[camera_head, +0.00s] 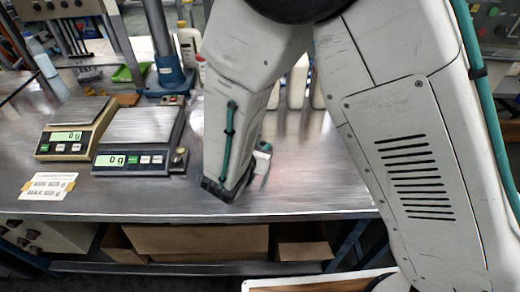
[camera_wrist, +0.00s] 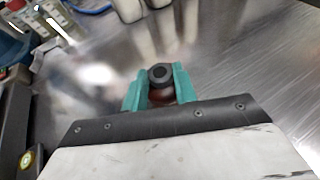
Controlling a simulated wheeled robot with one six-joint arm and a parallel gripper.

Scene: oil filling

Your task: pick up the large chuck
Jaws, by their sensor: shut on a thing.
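In the wrist view the large chuck (camera_wrist: 160,73) is a dark, round piece with a hexagonal mark in the middle of its top and a reddish-brown part below. The teal fingers of my gripper (camera_wrist: 159,86) stand on its left and right sides and are shut on it. I cannot tell whether the chuck touches the table or hangs above it. In the head view my arm hides the chuck and most of my gripper (camera_head: 262,160); only a small part shows beside the wrist, over the metal table.
Two scales, a beige one (camera_head: 75,128) and a dark one (camera_head: 140,140), both reading 0 g, stand left on the metal table (camera_head: 130,195). A card (camera_head: 47,187) lies in front. White bottles (camera_head: 298,80) stand behind my arm. The table's front middle is clear.

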